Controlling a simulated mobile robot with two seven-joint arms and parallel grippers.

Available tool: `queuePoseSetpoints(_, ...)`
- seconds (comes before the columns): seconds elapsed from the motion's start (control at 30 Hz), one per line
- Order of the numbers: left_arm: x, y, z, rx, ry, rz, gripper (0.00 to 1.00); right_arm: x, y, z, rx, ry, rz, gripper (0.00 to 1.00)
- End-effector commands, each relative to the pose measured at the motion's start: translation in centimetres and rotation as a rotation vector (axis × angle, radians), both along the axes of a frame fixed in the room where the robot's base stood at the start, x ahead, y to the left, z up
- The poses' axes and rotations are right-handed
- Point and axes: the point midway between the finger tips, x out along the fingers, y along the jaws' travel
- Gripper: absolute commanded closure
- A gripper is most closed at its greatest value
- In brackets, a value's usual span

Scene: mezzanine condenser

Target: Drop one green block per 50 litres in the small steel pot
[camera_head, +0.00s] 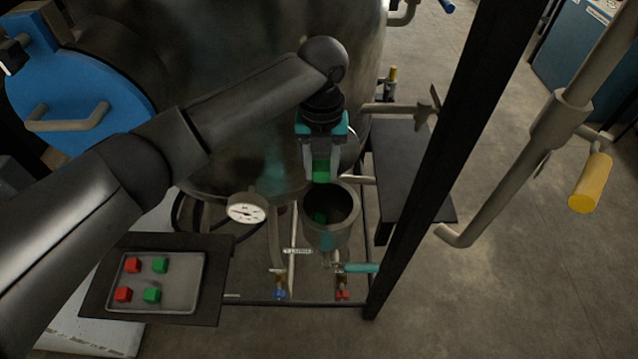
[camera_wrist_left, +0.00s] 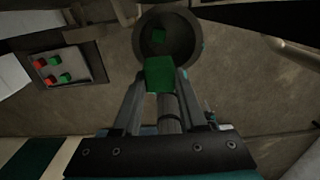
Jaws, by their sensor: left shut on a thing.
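My left gripper (camera_head: 321,172) is shut on a green block (camera_head: 320,170) and holds it just above the back rim of the small steel pot (camera_head: 331,238). In the left wrist view the held block (camera_wrist_left: 160,74) sits between the two fingers, with the pot (camera_wrist_left: 188,50) beyond it. Another green block (camera_head: 320,217) lies inside the pot. A grey tray (camera_head: 184,295) at the lower left holds two green blocks (camera_head: 160,265) (camera_head: 152,296) and two red blocks (camera_head: 133,265) (camera_head: 123,295). My right gripper is not in view.
A round white gauge (camera_head: 247,209) is left of the pot, its reading too small to tell. The large steel tank (camera_head: 230,60) stands behind. A black post (camera_head: 450,140) and a pipe with a yellow handle (camera_head: 590,183) are on the right. A dark shelf (camera_head: 405,170) is right of the pot.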

Motion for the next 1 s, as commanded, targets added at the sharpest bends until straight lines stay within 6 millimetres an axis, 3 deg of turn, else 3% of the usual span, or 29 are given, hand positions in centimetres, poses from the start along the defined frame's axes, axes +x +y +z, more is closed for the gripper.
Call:
queuePoseSetpoints(0.37, 0.0, 0.0, -3.1, 0.001, 0.003, 0.0, 1.0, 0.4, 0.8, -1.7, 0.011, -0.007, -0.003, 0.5)
queuePoseSetpoints(0.6, 0.0, 0.0, -5.5, 0.0, 0.0, 0.0, 1.0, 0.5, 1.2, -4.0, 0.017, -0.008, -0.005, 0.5)
queuePoseSetpoints(1.0, 0.0, 0.0, -5.9, 0.0, 0.0, 0.0, 1.0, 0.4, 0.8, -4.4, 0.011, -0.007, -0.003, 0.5)
